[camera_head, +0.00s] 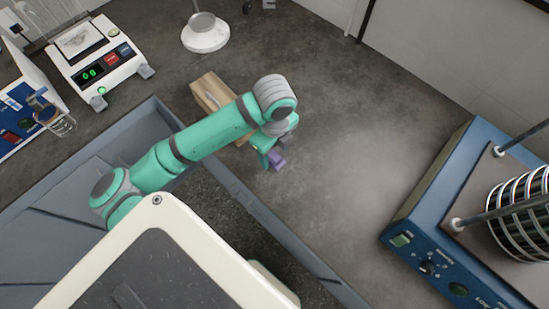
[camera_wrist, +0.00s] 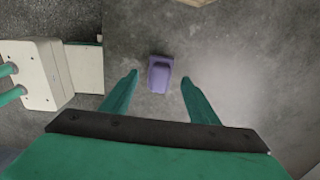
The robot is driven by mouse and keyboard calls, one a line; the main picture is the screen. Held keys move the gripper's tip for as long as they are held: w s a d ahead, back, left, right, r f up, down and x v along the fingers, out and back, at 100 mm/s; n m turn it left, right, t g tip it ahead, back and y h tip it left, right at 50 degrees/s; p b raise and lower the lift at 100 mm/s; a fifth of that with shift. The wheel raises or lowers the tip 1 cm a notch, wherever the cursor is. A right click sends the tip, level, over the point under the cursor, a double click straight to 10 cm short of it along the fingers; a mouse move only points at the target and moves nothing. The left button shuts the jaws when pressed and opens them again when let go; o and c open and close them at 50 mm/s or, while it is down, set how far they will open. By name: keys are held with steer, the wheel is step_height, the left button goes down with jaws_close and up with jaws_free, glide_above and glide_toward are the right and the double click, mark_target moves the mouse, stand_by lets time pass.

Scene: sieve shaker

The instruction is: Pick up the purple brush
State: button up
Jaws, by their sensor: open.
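The purple brush (camera_wrist: 160,74) lies on the grey worktop. In the wrist view it sits just ahead of and between the two open green fingers of my gripper (camera_wrist: 159,82), with nothing held. In the head view the brush (camera_head: 277,160) shows as a small purple piece beside my gripper (camera_head: 266,153), partly hidden by the wrist. I cannot tell my gripper's exact height above the brush.
A wooden block (camera_head: 208,92) lies behind my arm. A balance (camera_head: 97,57) stands at the back left and a blue sieve shaker (camera_head: 440,190) at the right. A grey tray's rim (camera_head: 262,206) runs in front. The worktop (camera_head: 345,130) between brush and shaker is clear.

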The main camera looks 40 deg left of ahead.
steer(key=shift+f, duration=1.35)
steer(key=shift+c, duration=0.6)
steer(key=c, duration=1)
steer(key=shift+c, duration=0.2)
steer(key=shift+w+r, duration=0.1)
steer(key=shift+r, duration=0.1)
